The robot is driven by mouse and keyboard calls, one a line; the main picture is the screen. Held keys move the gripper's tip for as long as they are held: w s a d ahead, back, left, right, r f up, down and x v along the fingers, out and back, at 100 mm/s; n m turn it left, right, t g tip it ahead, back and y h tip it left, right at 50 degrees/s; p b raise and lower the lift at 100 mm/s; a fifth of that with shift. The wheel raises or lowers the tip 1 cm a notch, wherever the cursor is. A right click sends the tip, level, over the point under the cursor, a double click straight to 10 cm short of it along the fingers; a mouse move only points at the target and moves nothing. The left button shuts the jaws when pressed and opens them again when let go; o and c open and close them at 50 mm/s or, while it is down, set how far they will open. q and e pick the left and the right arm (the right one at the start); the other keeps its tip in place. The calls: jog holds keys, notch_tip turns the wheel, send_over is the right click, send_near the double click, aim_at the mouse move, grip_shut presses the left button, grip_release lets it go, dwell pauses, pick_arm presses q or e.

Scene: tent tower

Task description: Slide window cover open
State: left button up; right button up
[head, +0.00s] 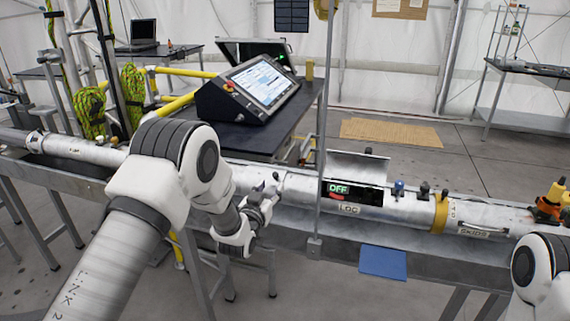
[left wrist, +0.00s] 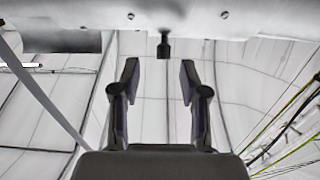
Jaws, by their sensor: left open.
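A long silver tube (head: 410,209) lies on a grey rack. A dark window opening with a green OFF display (head: 338,188) shows in its side, above a LOG label. A curved silver plate (head: 357,167) stands up behind this opening; I cannot tell for sure if it is the window cover. My left gripper (head: 268,190) is in front of the tube, left of the opening. In the left wrist view my left gripper (left wrist: 159,76) is open and empty. A dark knob (left wrist: 164,45) juts from a silver surface just beyond and between the fingertips, apart from them.
A thin upright post (head: 324,110) stands between the left gripper and the opening. A control console (head: 250,88) sits on a black table behind the tube. Blue and black knobs, a yellow band (head: 440,213) and a blue sheet (head: 383,262) are to the right.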

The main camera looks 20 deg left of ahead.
aim_at(274, 176)
pick_arm(q)
jog(key=shift+a+r, duration=0.2)
jog(key=shift+r, duration=0.25)
jog(key=shift+w+a+r+p, duration=0.1)
jog(key=shift+w+p, duration=0.15)
jog(key=shift+w, duration=0.35)
jog(key=shift+w+a+r+p, duration=0.1)
jog(key=shift+w+p, duration=0.15)
jog(key=shift+w, duration=0.3)
jog(key=w, duration=0.3)
jog(key=w+f, duration=0.1)
jog(key=shift+w+d+p, duration=0.25)
jog(key=shift+d+p, duration=0.05)
jog(key=shift+d, duration=0.05)
jog(key=shift+s+a+r, duration=0.15)
jog(key=shift+s+r, duration=0.05)
jog(key=shift+w+f, duration=0.1)
grip_shut()
pick_arm(e)
jog(key=shift+s+a+r, duration=0.1)
jog(key=shift+s+r, duration=0.1)
jog(key=shift+r, duration=0.35)
jog(key=shift+s+a+r, duration=0.1)
jog(key=shift+s+r, duration=0.05)
jog(key=shift+r, duration=0.4)
